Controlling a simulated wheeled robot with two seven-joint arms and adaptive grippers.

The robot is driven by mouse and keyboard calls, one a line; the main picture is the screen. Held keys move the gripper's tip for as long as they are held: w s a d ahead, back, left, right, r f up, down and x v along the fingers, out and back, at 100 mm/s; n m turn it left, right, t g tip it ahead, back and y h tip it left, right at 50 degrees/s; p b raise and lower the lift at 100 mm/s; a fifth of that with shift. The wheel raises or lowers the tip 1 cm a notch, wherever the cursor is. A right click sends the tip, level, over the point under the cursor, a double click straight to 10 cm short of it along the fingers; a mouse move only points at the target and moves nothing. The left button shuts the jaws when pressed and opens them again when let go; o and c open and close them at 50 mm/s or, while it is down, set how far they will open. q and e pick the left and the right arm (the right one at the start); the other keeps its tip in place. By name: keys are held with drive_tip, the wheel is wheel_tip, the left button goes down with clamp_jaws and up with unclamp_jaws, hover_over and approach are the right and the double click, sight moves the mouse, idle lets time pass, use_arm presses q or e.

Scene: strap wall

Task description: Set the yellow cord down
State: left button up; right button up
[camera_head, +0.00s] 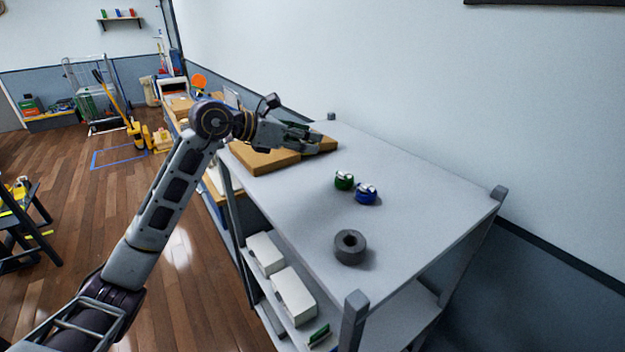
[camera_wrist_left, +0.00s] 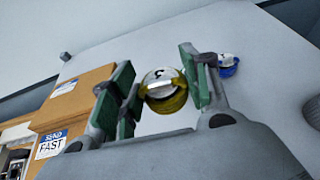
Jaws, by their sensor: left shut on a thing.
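The yellow cord (camera_wrist_left: 166,101) is a small coil with a silver buckle on top. It sits between the green pads of my left gripper (camera_wrist_left: 157,82) in the left wrist view, and the gripper is shut on it. In the head view my left gripper (camera_head: 312,140) is over the far part of the grey shelf top (camera_head: 430,190), by the cardboard boxes; I cannot make out the cord there. I cannot tell whether the cord touches the surface. My right gripper is not in view.
A green coil (camera_head: 344,181) and a blue coil (camera_head: 366,195) stand mid-top. A grey roll (camera_head: 350,248) is nearer. Flat cardboard boxes (camera_head: 262,158) lie at the far end. Corner posts (camera_head: 354,315) rise above the top. The right side of the top is clear.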

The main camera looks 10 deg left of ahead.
use_arm(q)
drive_tip(key=shift+s+a+f+n+t, duration=0.15)
drive_tip(key=shift+a+f+n+t, duration=0.1)
drive_tip(key=shift+a+n+t, duration=0.1)
drive_tip(key=shift+d, duration=0.1)
drive_tip(key=shift+y, duration=0.3)
drive_tip(key=shift+f, duration=0.15)
wheel_tip(320, 180, down, 2)
drive_tip(key=shift+f+p, duration=0.4)
drive_tip(key=shift+f, duration=1.35)
